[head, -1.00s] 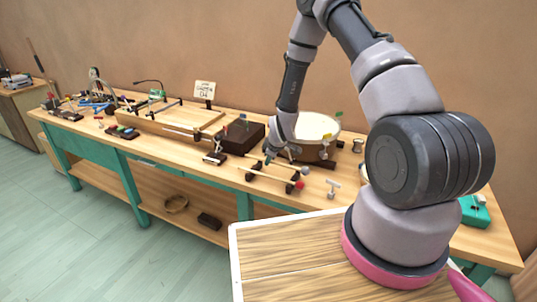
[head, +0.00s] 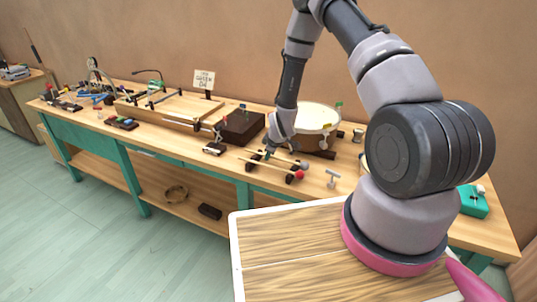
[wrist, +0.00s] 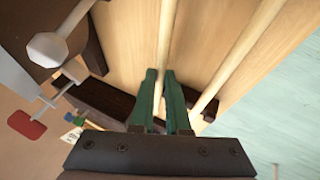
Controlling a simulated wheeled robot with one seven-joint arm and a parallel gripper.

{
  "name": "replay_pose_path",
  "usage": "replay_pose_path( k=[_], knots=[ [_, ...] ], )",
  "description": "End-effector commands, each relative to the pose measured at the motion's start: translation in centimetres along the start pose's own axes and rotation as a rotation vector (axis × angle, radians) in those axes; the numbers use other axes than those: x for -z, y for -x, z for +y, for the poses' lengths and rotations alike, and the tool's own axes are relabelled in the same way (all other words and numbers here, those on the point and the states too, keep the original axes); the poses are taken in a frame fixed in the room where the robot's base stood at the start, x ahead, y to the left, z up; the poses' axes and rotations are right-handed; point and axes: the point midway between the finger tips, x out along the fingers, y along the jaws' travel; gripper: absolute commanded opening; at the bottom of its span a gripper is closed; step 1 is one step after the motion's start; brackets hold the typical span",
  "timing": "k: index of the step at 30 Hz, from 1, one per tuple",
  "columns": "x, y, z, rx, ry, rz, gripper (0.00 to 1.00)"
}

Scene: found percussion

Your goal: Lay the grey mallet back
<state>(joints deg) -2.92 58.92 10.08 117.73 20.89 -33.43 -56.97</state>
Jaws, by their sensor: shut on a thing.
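My gripper (head: 267,155) is low over the near part of the bench, shut on the pale wooden shaft of the grey mallet (head: 305,166). The wrist view shows the green fingertips (wrist: 165,95) on both sides of that shaft (wrist: 164,42). The mallet lies level along the dark rack (head: 291,180), behind and roughly parallel to the red-headed mallet (head: 299,175). The red mallet's shaft shows at the right in the wrist view (wrist: 238,55). I cannot tell whether the grey mallet touches the rack.
A drum (head: 315,120) stands close behind my gripper. A dark box (head: 241,127) is to its left, a small white T-shaped thing (head: 331,177) to the right. A wooden board (head: 165,106) and several small tools lie farther left. The bench's front edge is near.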

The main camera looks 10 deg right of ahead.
Motion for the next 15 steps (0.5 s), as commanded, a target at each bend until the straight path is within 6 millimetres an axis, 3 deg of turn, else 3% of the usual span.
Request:
replay_pose_path(
  k=[9,10,12,15],
  knots=[
    [-0.07,-0.16,-0.06,0.000,0.001,0.000,0.00],
    [-0.07,-0.16,-0.07,0.000,0.001,0.000,0.21],
    [-0.06,-0.16,-0.07,0.000,0.001,0.000,0.48],
    [-0.06,-0.15,-0.07,0.000,0.001,0.000,0.49]
  ],
)
